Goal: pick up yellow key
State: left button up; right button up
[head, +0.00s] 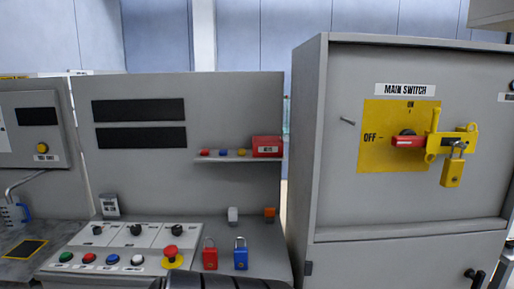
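A small yellow item (241,152), probably the yellow key, sits on a narrow shelf (222,159) on the grey panel. It is too small to make out its shape. A small red item (204,152) and a small blue item (222,152) lie to its left, and a red box (267,146) with a label stands to its right.
A yellow padlock (452,173) hangs at the main switch (407,141) on the right cabinet. Red (210,258) and blue (241,258) padlocks stand on the console, near its buttons and a red mushroom button (172,252). Space before the shelf looks clear.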

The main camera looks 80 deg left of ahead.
aim_at(241, 152)
jog(key=k+l+u, duration=0.1)
jog(key=u, duration=2.6)
jog(key=k+l, duration=0.05)
